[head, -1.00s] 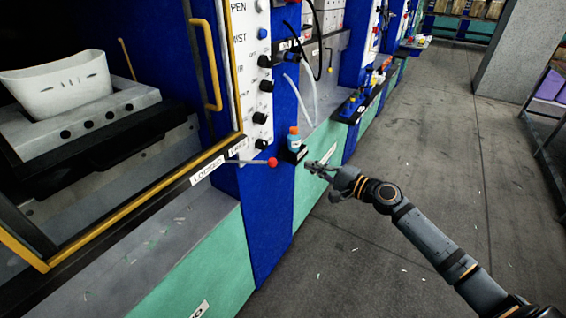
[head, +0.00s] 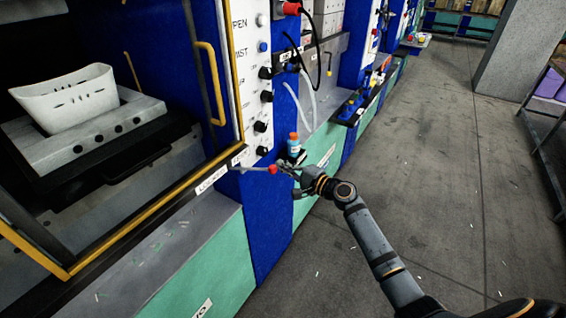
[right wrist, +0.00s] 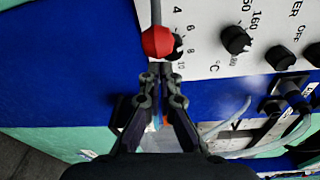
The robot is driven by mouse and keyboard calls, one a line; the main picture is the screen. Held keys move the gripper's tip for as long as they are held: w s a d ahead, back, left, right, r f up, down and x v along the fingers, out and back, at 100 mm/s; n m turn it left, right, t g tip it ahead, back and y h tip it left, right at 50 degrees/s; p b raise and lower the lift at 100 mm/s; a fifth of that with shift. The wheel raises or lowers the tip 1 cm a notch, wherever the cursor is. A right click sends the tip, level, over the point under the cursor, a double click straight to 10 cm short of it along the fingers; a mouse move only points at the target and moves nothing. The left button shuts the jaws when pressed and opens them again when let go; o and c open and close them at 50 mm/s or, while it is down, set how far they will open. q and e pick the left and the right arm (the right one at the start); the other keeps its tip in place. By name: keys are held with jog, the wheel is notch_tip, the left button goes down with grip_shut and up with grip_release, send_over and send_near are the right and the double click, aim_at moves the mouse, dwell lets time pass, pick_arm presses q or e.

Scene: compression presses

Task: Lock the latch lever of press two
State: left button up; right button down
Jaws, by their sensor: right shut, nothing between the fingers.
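The latch lever (head: 247,168) is a thin grey rod with a red ball knob (head: 272,169). It sticks out sideways at the lower right corner of the press's yellow-framed door, next to a white label strip. In the right wrist view the red knob (right wrist: 159,42) is just beyond my fingertips, with the grey rod running up from it. My right gripper (head: 287,170) is at the knob's right side, shut and empty; its fingertips (right wrist: 160,72) are together. I cannot tell whether they touch the knob. My left gripper is not in view.
A small bottle with an orange cap (head: 293,145) stands on a black holder right beside my gripper. A control panel (head: 250,75) with black knobs is above. Hoses (head: 300,105) hang nearby. The grey floor (head: 400,200) to the right is clear.

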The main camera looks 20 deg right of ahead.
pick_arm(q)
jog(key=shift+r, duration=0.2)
pick_arm(e)
jog(key=shift+s+a, duration=0.3)
